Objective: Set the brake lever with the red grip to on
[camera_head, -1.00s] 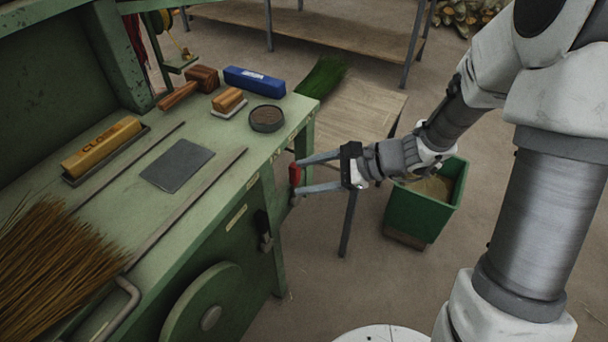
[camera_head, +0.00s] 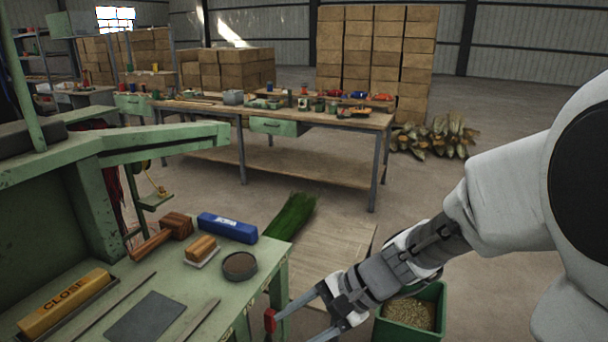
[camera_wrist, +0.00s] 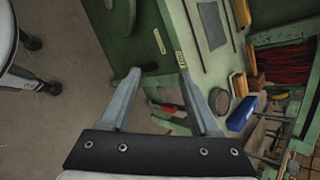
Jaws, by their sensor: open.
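The red grip (camera_head: 270,320) of the brake lever shows beside the front right corner of the green bench, low in the head view. In the wrist view the red grip (camera_wrist: 168,107) appears between my two fingers. The rest of the lever is hard to make out, and I cannot read its setting. My gripper (camera_wrist: 158,76) is open, with its fingers spread and nothing held. In the head view one finger reaches close to the grip, and the other runs off the lower edge. I cannot tell whether either finger touches the grip.
The green bench top (camera_head: 205,290) holds a yellow "CLOSE" block (camera_head: 66,303), a blue box (camera_head: 227,228), a round dark dish (camera_head: 239,266) and brushes. A green bin (camera_head: 408,335) of grain-like material stands under my arm. A wooden board (camera_head: 335,252) lies beyond the bench.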

